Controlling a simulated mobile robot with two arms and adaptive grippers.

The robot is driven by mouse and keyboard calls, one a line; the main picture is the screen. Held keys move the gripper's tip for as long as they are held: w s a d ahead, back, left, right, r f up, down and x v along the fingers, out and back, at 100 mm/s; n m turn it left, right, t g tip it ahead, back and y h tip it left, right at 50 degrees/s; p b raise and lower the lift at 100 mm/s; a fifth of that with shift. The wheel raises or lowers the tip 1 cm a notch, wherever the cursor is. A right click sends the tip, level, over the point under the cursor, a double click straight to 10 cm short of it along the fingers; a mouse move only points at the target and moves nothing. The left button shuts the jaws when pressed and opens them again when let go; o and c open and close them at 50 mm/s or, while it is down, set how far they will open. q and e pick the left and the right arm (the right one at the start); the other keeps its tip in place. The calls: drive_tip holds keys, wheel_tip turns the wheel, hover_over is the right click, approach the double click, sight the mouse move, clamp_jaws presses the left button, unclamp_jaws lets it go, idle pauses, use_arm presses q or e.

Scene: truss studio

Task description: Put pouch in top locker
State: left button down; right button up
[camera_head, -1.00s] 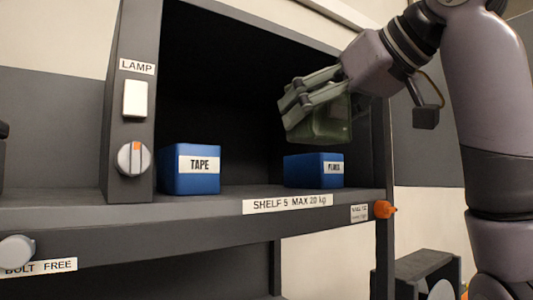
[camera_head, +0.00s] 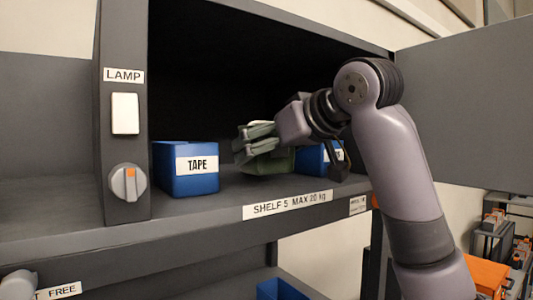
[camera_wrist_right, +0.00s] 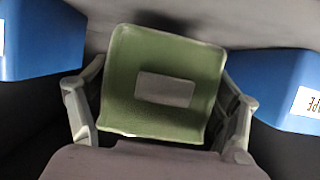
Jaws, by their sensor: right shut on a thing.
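The green pouch (camera_wrist_right: 120,102) is between the fingers of my right gripper (camera_wrist_right: 160,108) in the right wrist view, with a grey patch on its face. In the head view my right gripper (camera_head: 256,143) is shut on the pouch (camera_head: 272,163), inside the locker (camera_head: 290,75) labelled SHELF 5. The pouch is low, between the two blue bins, close to the shelf floor. I cannot tell whether it touches the floor.
A blue TAPE bin (camera_head: 190,182) stands left of the pouch. Another blue bin (camera_head: 311,160) stands to the right, partly hidden by my arm. A lamp switch (camera_head: 125,113) and a knob (camera_head: 129,183) are on the left post. An open door panel (camera_head: 480,100) is at right.

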drive_tip(key=shift+w+a+f+p, duration=0.1)
drive_tip(key=shift+f+p, duration=0.4)
drive_tip(key=shift+p, duration=0.1)
drive_tip(key=shift+w+f, duration=0.1)
drive_tip(key=shift+f, duration=0.1)
drive_tip(key=shift+f, duration=0.1)
drive_tip(key=shift+f, duration=0.15)
drive_tip(key=o, duration=1.3)
